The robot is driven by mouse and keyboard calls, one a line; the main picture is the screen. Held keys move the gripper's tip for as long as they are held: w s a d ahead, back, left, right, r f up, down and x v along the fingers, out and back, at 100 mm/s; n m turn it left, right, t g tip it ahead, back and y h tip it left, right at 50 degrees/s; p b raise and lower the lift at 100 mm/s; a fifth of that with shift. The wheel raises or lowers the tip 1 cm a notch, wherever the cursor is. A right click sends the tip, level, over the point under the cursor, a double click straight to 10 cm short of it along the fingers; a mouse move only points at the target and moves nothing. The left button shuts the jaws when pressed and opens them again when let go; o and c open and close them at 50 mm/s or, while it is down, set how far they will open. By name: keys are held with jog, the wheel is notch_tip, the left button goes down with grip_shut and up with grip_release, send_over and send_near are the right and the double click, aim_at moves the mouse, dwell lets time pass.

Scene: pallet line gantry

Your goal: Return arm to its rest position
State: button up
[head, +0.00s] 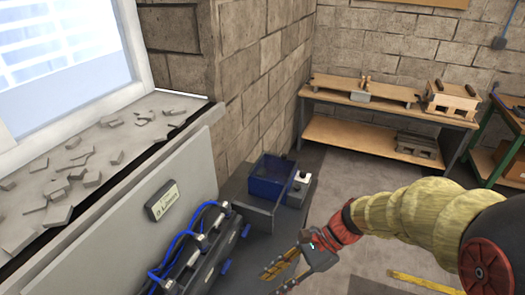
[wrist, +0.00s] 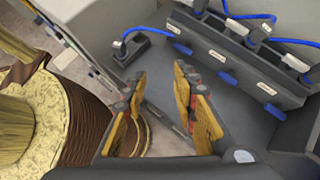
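My gripper (head: 283,268) reaches in from the right in the head view, on the arm's yellow sleeved end. In the wrist view its two yellow-padded fingers (wrist: 160,105) stand apart with nothing between them. It is open and empty. It hangs above and in front of the dark grey bench surface (head: 237,183), near a dark unit with blue cables (head: 205,250). That unit also shows at the upper right of the wrist view (wrist: 235,62). No contact between the gripper and the unit is visible.
A grey panel with a label plate (head: 163,201) rises at the left. A wooden workbench (head: 365,93) stands at the back. Grey floor lies between.

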jog(key=s+d+r+n+t+h, duration=0.3)
jog(key=d+r+n+t+h, duration=0.1)
jog(key=d+r+n, duration=0.2)
jog(key=s+d+r+n+t+h+b, duration=0.1)
jog(key=d+r+n+t+h, duration=0.3)
jog(key=d+n, duration=0.4)
notch_tip(320, 180, up, 2)
jog(key=shift+s+d+t+h+b, duration=0.3)
jog(key=shift+s+d+h, duration=0.3)
jog(key=shift+s+d, duration=0.3)
jog(key=shift+a, duration=0.1)
dwell(0.7)
